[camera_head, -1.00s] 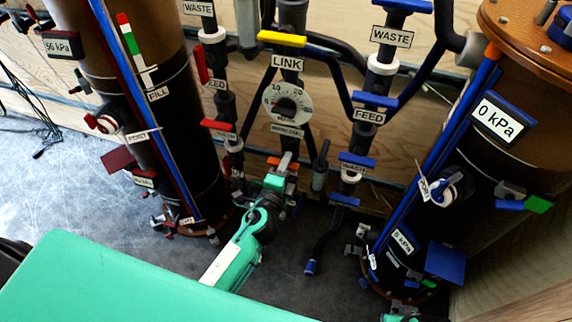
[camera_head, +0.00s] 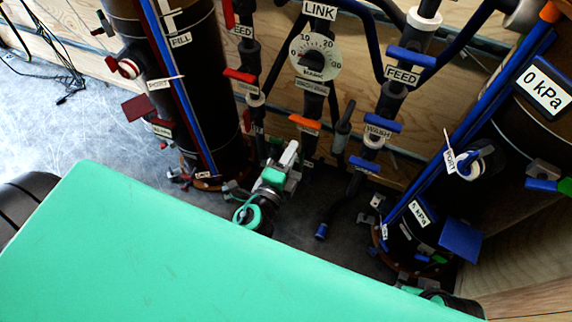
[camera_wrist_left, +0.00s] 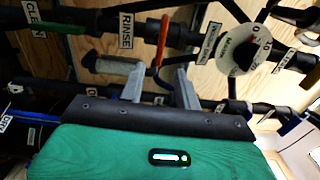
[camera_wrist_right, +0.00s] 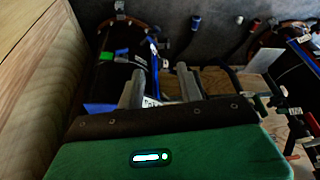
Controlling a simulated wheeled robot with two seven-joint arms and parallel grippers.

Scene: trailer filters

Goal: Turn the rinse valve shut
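The rinse valve's orange handle (camera_head: 304,123) lies across its upright pipe, below the round gauge. In the left wrist view the orange handle (camera_wrist_left: 163,38) stands across the pipe, beside the RINSE label (camera_wrist_left: 125,28). My left gripper (camera_head: 290,152) is just below the handle in the head view. In the left wrist view its fingers (camera_wrist_left: 160,80) are apart, with the handle beyond the tips and nothing visibly gripped. My right gripper (camera_wrist_right: 160,85) is open by the right column's lower fittings. In the head view it is mostly hidden.
The gauge (camera_head: 315,57) is above the valve. A red handle (camera_head: 240,75) is on the left, and the blue WASH handle (camera_head: 383,123) on the right. Dark columns (camera_head: 200,80) flank the pipes.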

